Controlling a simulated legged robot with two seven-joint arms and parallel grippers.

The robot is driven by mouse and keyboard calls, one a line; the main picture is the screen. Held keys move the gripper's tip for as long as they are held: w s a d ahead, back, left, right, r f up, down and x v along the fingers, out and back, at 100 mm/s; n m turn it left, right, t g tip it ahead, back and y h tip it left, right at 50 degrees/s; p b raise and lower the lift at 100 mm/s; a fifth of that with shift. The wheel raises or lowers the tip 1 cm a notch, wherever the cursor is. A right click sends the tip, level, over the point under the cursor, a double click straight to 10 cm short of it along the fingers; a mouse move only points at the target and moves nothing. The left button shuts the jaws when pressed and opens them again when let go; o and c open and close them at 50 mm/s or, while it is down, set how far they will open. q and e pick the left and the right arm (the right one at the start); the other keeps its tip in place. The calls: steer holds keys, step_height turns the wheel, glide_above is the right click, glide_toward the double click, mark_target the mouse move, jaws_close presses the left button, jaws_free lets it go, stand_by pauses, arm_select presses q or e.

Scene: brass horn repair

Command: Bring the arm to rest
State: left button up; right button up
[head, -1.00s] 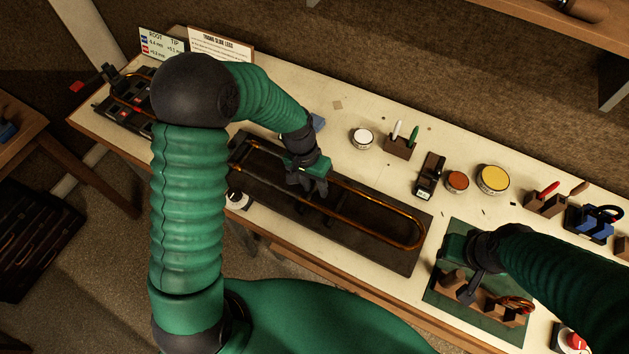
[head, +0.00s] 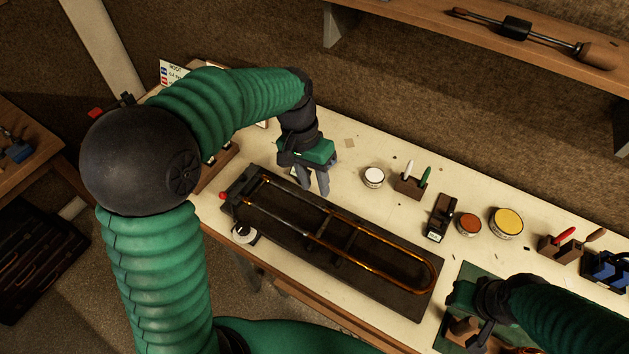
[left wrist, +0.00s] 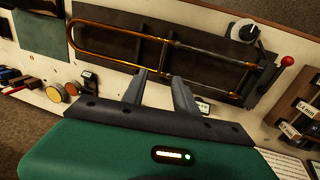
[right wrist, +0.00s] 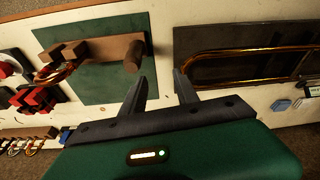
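My left gripper (head: 318,185) is raised above the bench, at the back edge of the dark slide board. In the left wrist view its two fingers (left wrist: 160,88) stand apart with nothing between them. The brass slide (head: 370,250) lies on the dark board (head: 290,240), apart from the gripper; it also shows in the left wrist view (left wrist: 120,32). My right gripper (head: 468,320) is over the green mat at the lower right. In the right wrist view its fingers (right wrist: 160,88) are apart and empty, near a wooden block with a peg (right wrist: 120,48).
A white-lidded tin (head: 374,177), a pen block (head: 410,186), a small dark device (head: 440,217), an orange tin (head: 468,224) and a yellow tin (head: 506,222) stand along the bench's back. A shelf (head: 480,35) with a long tool hangs above.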

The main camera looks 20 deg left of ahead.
arm_select(q)
steer(key=shift+a, duration=0.1)
steer(key=s+a+f+n+t+y, duration=0.1)
steer(key=s+f+t+y, duration=0.1)
steer(key=s+f, duration=0.6)
steer(key=s+t, duration=0.1)
steer(key=s, duration=0.2)
steer(key=shift+a+n, duration=0.15)
steer(key=shift+n, duration=0.15)
steer(key=shift+s, duration=0.1)
stand_by(0.4)
